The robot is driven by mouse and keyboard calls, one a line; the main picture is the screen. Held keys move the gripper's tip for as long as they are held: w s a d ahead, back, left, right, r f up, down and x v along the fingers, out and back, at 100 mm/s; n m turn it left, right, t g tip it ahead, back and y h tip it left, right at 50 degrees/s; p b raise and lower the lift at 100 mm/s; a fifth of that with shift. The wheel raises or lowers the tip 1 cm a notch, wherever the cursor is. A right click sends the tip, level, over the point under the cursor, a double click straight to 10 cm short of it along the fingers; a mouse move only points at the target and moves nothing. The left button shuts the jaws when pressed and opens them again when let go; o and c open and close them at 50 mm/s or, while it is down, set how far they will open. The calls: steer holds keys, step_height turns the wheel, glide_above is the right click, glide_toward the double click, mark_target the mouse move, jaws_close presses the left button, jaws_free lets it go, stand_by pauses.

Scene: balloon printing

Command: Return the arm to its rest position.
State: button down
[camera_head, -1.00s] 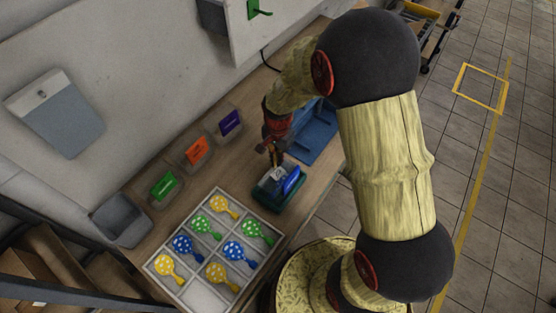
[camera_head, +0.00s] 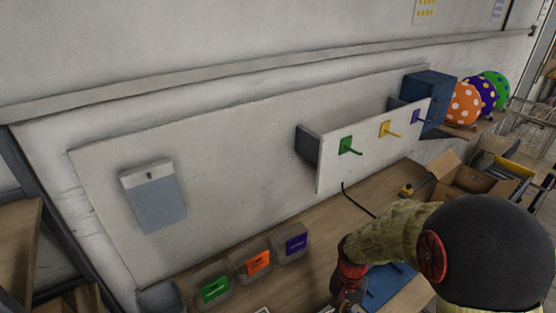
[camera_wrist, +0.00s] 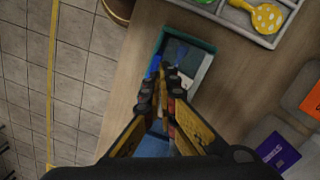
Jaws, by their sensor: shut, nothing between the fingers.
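My arm's dark shoulder joint and pale yellow sleeve fill the lower right of the head view, with the red and black wrist above the bench. My gripper (camera_wrist: 166,76) is shut and empty in the wrist view, pointing down over a small teal tray (camera_wrist: 207,47). The tray holds a blue item, partly hidden by the fingers, and a pale flat piece. I cannot tell whether the fingertips touch anything in it. In the head view the fingertips are cut off by the bottom edge.
Green (camera_head: 214,289), orange (camera_head: 258,262) and purple (camera_head: 295,244) labelled bins line the back of the bench. A panel with coloured hooks (camera_head: 385,129) stands behind. The divided balloon tray (camera_wrist: 288,22) is close by in the wrist view. Open floor (camera_wrist: 85,60) lies left of the bench.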

steer(key=s+r+n+t+b, duration=0.6)
steer(key=s+r+t+b, duration=0.1)
steer(key=s+r+b, duration=0.6)
steer(key=shift+r+n+b, duration=0.3)
steer(key=shift+r+b, duration=0.4)
steer(key=shift+b, duration=0.25)
